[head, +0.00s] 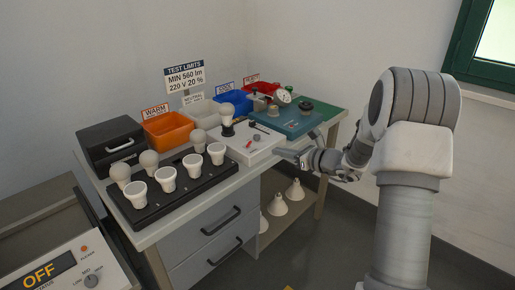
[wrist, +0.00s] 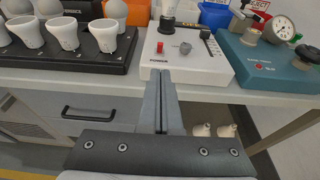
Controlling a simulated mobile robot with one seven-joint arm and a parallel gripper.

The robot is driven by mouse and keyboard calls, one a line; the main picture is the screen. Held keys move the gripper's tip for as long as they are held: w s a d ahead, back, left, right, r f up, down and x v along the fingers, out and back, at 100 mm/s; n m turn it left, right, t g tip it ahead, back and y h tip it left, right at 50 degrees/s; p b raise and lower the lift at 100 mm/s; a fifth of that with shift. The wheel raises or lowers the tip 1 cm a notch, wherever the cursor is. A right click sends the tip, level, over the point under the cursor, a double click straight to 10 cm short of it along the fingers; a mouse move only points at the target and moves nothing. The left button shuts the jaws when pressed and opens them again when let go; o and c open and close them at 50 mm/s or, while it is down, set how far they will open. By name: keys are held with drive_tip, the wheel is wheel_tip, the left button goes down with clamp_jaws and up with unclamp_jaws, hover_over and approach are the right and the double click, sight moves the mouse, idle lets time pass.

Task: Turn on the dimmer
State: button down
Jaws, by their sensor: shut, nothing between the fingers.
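A control unit with a lit orange OFF display (head: 40,275) stands at the lower left of the head view. Its panel carries a round grey knob (head: 91,281) with level marks and an orange lamp. A white box (head: 237,146) on the bench has a red switch (wrist: 159,47), a grey knob (wrist: 185,48) and a bulb socket. No dimmer label is readable on either, so I cannot tell which is the dimmer. My gripper (wrist: 161,76) is shut and empty, in front of the white box's near edge. In the head view my gripper (head: 282,153) is at the bench's front edge.
A black rack (head: 160,208) with several bulbs lies left of the white box. A teal gauge unit (head: 288,122) is to its right. An orange bin (head: 167,132), a black case (head: 112,145) and other bins stand behind. Drawers and a lower shelf are below.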

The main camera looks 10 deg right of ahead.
drive_tip(key=b, duration=0.2)
approach(250, 145)
drive_tip(key=x, duration=0.4)
drive_tip(key=shift+a+f, duration=0.1)
drive_tip(key=shift+a, duration=0.15)
drive_tip(key=shift+w+a+f, duration=0.1)
drive_tip(key=shift+w+a, duration=0.3)
drive_tip(key=shift+w, duration=0.2)
drive_tip(key=shift+r+p, duration=0.25)
drive_tip(key=shift+p, duration=0.5)
drive_tip(key=shift+g+h+p, duration=0.3)
drive_tip(key=shift+g+p, duration=0.1)
drive_tip(key=shift+p, duration=0.4)
